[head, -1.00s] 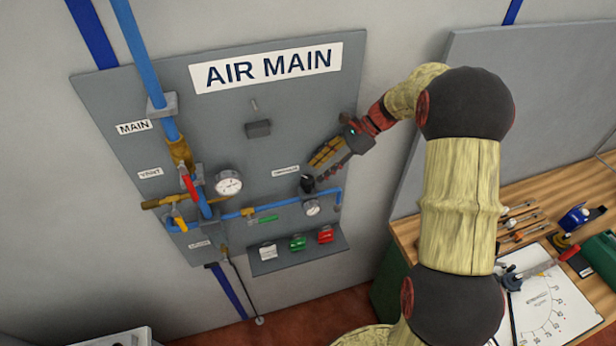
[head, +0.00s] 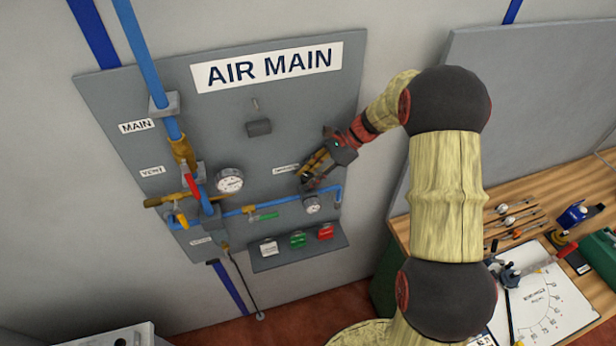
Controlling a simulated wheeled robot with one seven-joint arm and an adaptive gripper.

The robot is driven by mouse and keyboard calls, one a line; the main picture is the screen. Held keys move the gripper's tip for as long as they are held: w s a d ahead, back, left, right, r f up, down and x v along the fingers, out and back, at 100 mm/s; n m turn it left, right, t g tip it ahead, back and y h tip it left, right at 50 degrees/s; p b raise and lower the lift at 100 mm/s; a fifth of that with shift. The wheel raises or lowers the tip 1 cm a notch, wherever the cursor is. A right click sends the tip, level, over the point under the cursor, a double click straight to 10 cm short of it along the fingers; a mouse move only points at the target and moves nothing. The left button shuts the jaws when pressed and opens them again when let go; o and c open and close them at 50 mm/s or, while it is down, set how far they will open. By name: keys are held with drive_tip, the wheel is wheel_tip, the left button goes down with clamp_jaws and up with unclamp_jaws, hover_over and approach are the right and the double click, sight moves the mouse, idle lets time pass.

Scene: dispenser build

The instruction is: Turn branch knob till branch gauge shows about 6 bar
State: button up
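The branch gauge is the small white dial (head: 312,205) on the blue branch pipe at the lower right of the AIR MAIN panel. Its needle is too small to read. The black branch knob (head: 306,177) sits just above that gauge, partly hidden by my gripper. My gripper (head: 306,181) reaches in from the upper right, with its fingers apart and their tips about the knob. I see no clear sign of the fingers pressing on it.
A larger gauge (head: 229,180) is to the left on the panel (head: 220,110). A shelf (head: 270,262) with white, green and red blocks is below. A wooden bench (head: 420,250) stands at right.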

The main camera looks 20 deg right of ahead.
drive_tip(key=c, duration=0.5)
drive_tip(key=shift+m+t+h+b, duration=0.35)
drive_tip(key=shift+m+t, duration=0.85)
drive_tip(key=shift+m, duration=0.4)
drive_tip(key=o, duration=0.9)
drive_tip(key=shift+c, duration=0.2)
drive_tip(key=v, duration=1.2)
